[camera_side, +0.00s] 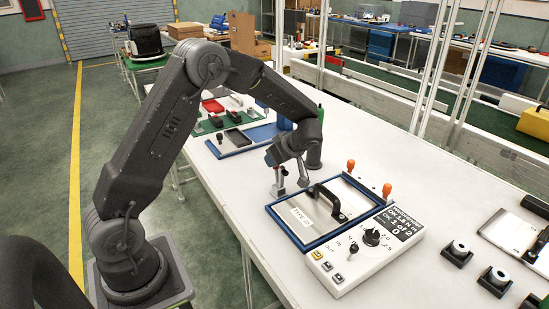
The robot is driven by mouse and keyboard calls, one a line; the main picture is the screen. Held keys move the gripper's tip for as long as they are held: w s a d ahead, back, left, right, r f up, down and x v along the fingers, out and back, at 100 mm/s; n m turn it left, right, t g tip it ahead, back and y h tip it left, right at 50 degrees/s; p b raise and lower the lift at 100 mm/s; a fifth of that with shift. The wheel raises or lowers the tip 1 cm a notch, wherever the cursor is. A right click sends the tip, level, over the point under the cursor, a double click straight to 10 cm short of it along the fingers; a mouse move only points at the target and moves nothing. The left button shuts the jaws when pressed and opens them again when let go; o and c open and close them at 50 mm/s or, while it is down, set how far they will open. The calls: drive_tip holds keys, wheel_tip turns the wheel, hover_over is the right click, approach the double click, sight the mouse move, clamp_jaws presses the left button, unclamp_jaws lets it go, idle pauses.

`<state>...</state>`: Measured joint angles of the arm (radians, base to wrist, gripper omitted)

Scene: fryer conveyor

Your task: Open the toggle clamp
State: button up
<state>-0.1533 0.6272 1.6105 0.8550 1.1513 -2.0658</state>
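A blue-framed fixture (285,224) lies on the white bench, with a black curved handle (326,200) across its pale lid. Two upright orange-handled pieces, which look like toggle clamps, stand along its right side: a far one (351,166) and a near one (386,190). A small metallic piece with a red part (281,171) stands at the fixture's far left corner, partly hidden by my gripper. My gripper (290,180) points down beside this piece, left of the orange handles and apart from them. Its fingers are small and partly hidden; whether they touch anything is unclear.
A white control box (364,255) with a dial and display adjoins the fixture's front. Small black-based parts (457,253) and a white plate (510,232) lie to the right. A green bottle (315,150) stands behind my wrist. Metal posts (433,70) rise behind the bench.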

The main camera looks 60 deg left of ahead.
drive_tip(key=o, duration=0.4)
drive_tip(key=v, duration=1.3)
drive_tip(key=shift+d+r, duration=0.25)
drive_tip(key=shift+r, duration=0.1)
